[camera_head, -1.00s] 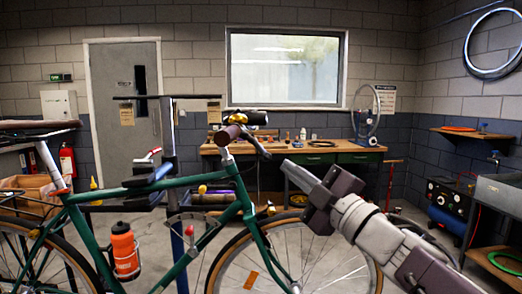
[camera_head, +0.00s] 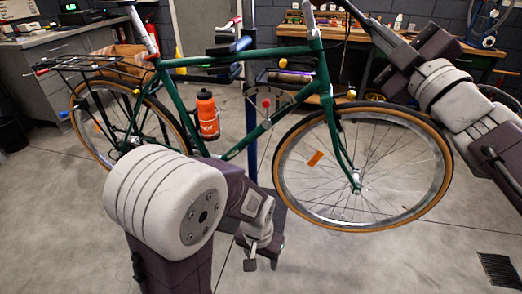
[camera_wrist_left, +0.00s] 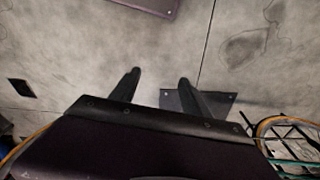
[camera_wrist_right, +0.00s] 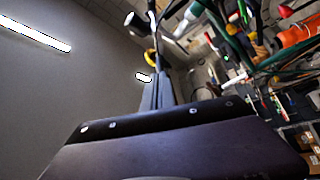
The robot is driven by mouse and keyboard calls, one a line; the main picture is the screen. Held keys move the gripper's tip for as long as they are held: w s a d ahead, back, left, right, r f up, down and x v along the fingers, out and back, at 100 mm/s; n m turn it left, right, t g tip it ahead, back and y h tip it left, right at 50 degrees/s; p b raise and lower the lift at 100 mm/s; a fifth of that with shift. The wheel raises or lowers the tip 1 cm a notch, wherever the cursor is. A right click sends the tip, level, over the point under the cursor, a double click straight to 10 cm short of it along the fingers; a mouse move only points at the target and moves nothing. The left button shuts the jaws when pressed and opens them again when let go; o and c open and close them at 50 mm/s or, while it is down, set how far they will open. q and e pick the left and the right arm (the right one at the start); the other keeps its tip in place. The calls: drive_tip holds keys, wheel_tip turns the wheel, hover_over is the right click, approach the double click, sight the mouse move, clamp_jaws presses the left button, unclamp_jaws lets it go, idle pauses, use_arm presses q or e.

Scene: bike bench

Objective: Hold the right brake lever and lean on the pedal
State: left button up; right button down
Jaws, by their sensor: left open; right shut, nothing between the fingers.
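The green bicycle (camera_head: 240,58) hangs in side view at the centre of the head view. Its handlebar and brake levers are cut off by the top edge. My left gripper (camera_head: 264,258) points down over bare floor in front of the bicycle. In the left wrist view its two fingers (camera_wrist_left: 157,82) are apart and empty. My right gripper (camera_head: 348,8) reaches toward the handlebar area from the right. Its fingers (camera_wrist_right: 162,78) are together; contact with a lever cannot be told.
A dark base plate (camera_head: 275,212) lies on the floor under the blue stand post (camera_head: 251,140). An orange bottle (camera_head: 207,116) sits on the frame. The front wheel (camera_head: 445,185) is beside my right arm. A workbench (camera_head: 345,33) stands behind. The foreground floor is mostly clear.

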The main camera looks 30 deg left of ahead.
use_arm(q)
wheel_tip(320, 180, down, 5)
drive_tip(key=d+n+g+h, duration=0.2)
drive_tip(key=n+h, duration=0.8)
drive_tip(key=n, duration=1.1)
drive_tip(key=w+a+f+n+t, duration=0.3)
drive_tip(key=w+a+n+t, duration=0.8)
drive_tip(key=n, duration=0.6)
drive_tip(key=s+a+f+n+t+y, duration=0.1)
drive_tip(key=a+f+n+t+y, duration=0.1)
drive_tip(key=a+n+t+y, duration=0.35)
drive_tip(key=s+a+f+n+t+y, duration=0.1)
drive_tip(key=a+f+n+t+y, duration=0.15)
drive_tip(key=a+n, duration=0.55)
drive_tip(key=w, duration=0.7)
drive_tip(key=w+d, duration=0.1)
drive_tip(key=w, duration=0.3)
drive_tip(key=shift+w+f, duration=0.2)
drive_tip(key=shift+f, duration=0.05)
clamp_jaws()
